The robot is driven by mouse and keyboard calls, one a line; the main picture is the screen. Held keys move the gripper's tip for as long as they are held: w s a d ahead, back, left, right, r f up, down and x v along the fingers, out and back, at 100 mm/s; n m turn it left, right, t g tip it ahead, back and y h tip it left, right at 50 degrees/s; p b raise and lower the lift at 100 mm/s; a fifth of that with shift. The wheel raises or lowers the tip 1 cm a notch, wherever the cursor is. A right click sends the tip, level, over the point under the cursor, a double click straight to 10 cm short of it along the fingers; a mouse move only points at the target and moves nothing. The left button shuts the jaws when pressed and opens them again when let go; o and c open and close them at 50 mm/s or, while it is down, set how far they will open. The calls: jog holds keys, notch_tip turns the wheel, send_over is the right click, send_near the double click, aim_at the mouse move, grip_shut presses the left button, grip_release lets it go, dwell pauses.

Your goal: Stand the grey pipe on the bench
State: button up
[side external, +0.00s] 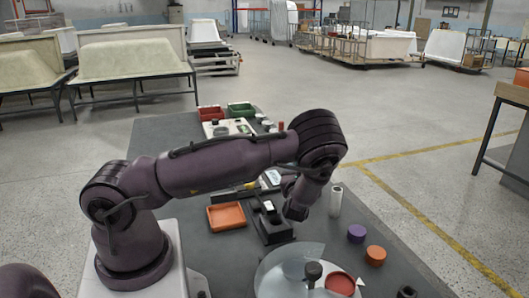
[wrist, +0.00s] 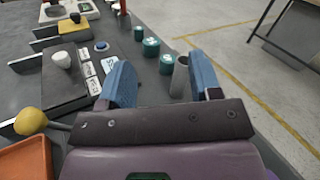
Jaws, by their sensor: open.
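The grey pipe (side external: 335,202) is a light, hollow tube. It looks upright on the dark bench (side external: 175,138) in the side view, just right of my wrist. In the wrist view the pipe (wrist: 180,78) shows its open top end beyond my gripper (wrist: 163,82), within the gap between the two blue fingers and closer to the right one. The fingers are spread apart and nothing is clamped between them. My fingertips are hard to make out in the side view.
An orange tray (side external: 227,216) and a black device (side external: 270,222) lie left of the pipe. Purple (side external: 356,233) and orange (side external: 376,255) cylinders and a clear disc (side external: 285,270) are nearer the camera. Teal cylinders (wrist: 151,47) stand beyond the pipe in the wrist view.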

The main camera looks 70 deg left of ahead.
jog(key=s+d+r+n+g+h, duration=0.4)
jog(key=s+r+n+g, duration=0.65)
jog(key=n, duration=0.45)
jog(key=s+d+r+n+t+h, duration=0.3)
jog(key=s+d+r+h, duration=0.3)
jog(key=d, duration=0.4)
jog(key=s+d+r+n+t+h, duration=0.3)
jog(key=s+d+r+h, duration=0.3)
jog(key=d, duration=0.3)
jog(key=shift+d+r+t, duration=0.15)
jog(key=shift+d+t, duration=0.2)
jog(key=shift+d, duration=0.05)
